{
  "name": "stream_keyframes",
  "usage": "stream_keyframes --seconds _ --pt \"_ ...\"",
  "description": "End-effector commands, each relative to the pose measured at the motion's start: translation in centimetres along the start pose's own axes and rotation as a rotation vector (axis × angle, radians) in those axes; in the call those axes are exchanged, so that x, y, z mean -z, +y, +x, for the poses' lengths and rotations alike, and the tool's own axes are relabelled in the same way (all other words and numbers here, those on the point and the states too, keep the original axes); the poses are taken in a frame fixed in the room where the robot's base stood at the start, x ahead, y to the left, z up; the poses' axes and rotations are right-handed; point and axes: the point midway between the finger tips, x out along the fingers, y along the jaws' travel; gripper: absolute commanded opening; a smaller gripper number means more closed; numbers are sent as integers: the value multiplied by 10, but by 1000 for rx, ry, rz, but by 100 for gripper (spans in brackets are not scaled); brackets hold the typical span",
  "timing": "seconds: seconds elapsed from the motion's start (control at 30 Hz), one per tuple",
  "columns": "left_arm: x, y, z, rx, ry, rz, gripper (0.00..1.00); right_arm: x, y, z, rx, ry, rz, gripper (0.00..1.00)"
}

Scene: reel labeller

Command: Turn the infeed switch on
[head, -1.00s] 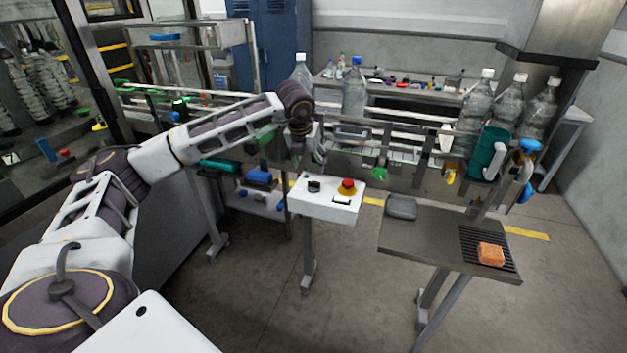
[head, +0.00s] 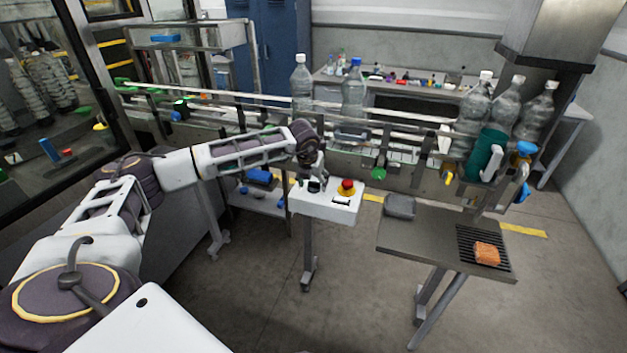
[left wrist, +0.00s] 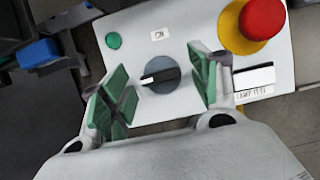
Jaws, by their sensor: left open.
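The white control box (head: 325,207) stands on a post in the middle of the head view. The switch's pointer lies nearly level, tilted slightly, pointing left. My left gripper (left wrist: 158,90) is open, its green-padded fingers on either side of the switch and apart from it. In the head view the left gripper (head: 314,180) is over the box's left part. My right gripper is not in view.
A red emergency button (left wrist: 263,18) on a yellow base and a white rocker or labelled plate (left wrist: 253,77) sit right of the switch. A conveyor with bottles (head: 353,92) runs behind the box. A grey side table (head: 430,240) with an orange sponge (head: 487,252) stands right.

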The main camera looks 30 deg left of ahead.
Motion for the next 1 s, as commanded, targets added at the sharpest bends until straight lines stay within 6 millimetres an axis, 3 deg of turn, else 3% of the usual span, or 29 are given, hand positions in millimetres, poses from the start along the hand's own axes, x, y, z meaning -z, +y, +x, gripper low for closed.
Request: stream_keyframes --seconds 0.3,0.67,1.0 --pt "0 0 2 0 0 1 62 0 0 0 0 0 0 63" --pt "0 0 2 0 0 0 17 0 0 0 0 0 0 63" --pt "0 1 2 7 0 19 16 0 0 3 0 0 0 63"
